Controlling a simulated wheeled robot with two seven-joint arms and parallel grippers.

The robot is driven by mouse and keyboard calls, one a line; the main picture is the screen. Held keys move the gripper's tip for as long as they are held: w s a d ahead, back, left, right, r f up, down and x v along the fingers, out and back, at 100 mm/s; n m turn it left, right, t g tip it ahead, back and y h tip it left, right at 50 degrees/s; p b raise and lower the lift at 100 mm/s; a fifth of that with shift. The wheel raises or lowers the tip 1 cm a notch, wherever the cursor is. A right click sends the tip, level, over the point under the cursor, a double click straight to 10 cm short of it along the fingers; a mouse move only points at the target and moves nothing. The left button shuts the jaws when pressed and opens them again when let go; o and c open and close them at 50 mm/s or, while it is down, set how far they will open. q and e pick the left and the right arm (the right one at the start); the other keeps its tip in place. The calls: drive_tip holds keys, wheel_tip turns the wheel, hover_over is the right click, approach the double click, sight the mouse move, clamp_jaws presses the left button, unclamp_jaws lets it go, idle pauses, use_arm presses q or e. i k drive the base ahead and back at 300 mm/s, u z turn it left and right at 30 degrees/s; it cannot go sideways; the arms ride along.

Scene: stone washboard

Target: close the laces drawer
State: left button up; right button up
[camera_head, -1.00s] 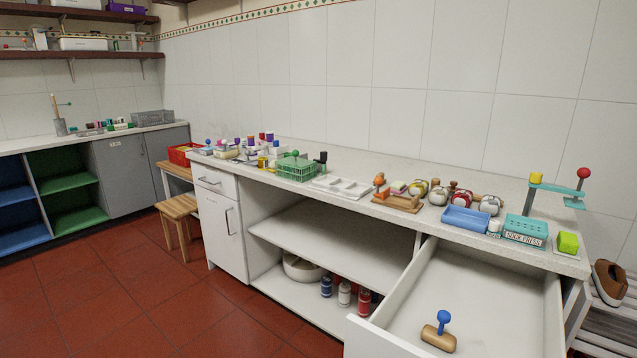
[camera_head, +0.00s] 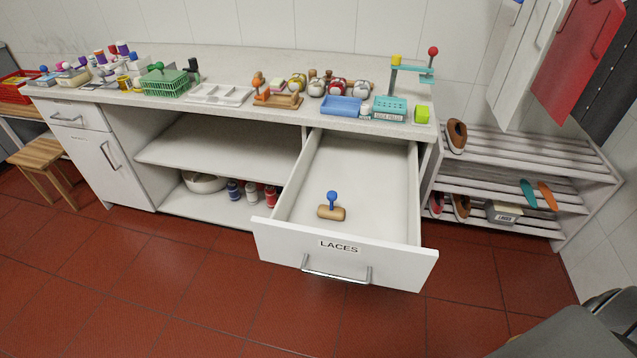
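The laces drawer (camera_head: 385,262) is pulled far out of the counter unit, under its right end. Its white front bears the label LACES and a metal bar handle (camera_head: 337,273). Inside the drawer lies a tan wooden piece with a blue knob (camera_head: 331,208); the rest of the drawer floor is bare. Neither of my grippers shows in the view. A grey part at the bottom right corner seems to be mine.
The worktop (camera_head: 222,103) holds a green basket (camera_head: 164,82), a white tray (camera_head: 218,94), a blue tray (camera_head: 341,106) and a teal sock press (camera_head: 389,108). A slatted shoe rack (camera_head: 550,180) stands right of the drawer. The red tiled floor before the drawer is clear.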

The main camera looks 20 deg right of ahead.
sight(376, 178)
drive_tip(key=u, duration=0.25)
drive_tip(key=k, duration=0.95)
drive_tip(key=z, duration=1.25)
drive_tip(key=i, duration=0.5)
